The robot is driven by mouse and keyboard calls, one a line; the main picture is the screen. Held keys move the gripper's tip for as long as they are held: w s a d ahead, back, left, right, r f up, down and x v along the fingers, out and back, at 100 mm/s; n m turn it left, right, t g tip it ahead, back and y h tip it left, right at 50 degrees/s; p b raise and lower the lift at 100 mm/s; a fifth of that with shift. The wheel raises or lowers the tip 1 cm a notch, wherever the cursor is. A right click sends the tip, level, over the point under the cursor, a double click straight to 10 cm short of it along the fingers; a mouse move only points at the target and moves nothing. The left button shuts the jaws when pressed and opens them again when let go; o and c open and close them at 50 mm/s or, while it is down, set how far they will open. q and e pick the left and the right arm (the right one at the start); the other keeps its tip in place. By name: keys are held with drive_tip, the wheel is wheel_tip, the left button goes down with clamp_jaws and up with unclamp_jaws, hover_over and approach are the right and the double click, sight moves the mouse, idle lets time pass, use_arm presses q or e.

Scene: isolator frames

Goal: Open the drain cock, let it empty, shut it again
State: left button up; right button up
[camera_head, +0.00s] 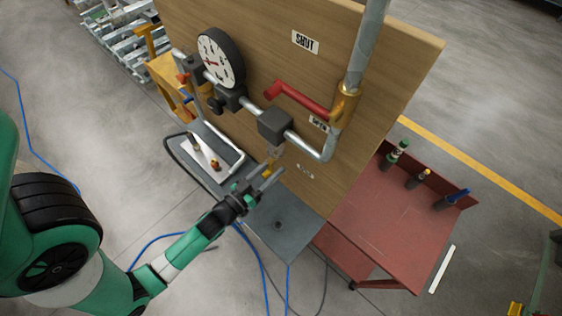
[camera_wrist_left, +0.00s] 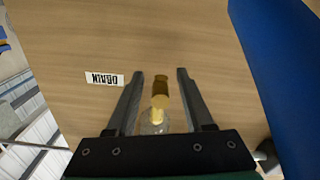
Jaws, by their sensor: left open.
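The brass drain cock (camera_wrist_left: 161,92) stands out from the wooden board in the left wrist view, with a clear bowl (camera_wrist_left: 155,122) just beside it. My left gripper (camera_wrist_left: 160,74) is open, one finger on each side of the brass cock, with a visible gap on both sides. In the head view, my left gripper (camera_head: 272,177) is at the board's lower edge, and it partly hides the brass cock (camera_head: 267,168). Whether liquid is flowing cannot be told. My right gripper is not in view.
The board (camera_head: 400,60) carries a round gauge (camera_head: 221,58), grey pipes and a red lever (camera_head: 300,99) under a SHUT label (camera_head: 305,42). A grey bench top (camera_head: 285,222) lies below. A red cart (camera_head: 385,235) with several bottles stands right. Blue hoses run across the floor.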

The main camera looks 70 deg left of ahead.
use_arm(q)
drive_tip(key=shift+w+a, duration=0.15)
drive_tip(key=shift+w, duration=0.15)
drive_tip(key=shift+s, duration=0.15)
drive_tip(key=shift+c, duration=0.2)
clamp_jaws()
drive_tip(key=shift+m+p, duration=0.3)
drive_tip(key=shift+p, duration=0.05)
drive_tip(key=s+a+r+m+p, duration=0.1)
drive_tip(key=a+r+m+p, duration=0.1)
drive_tip(key=m, duration=0.6)
drive_tip(key=s+a+r+m+p, duration=0.1)
drive_tip(key=a+r+m+p, duration=0.1)
drive_tip(key=m+p, duration=0.3)
drive_tip(key=shift+a+r+m, duration=0.25)
drive_tip(key=shift+r+m, duration=0.35)
drive_tip(key=shift+m, duration=1.6)
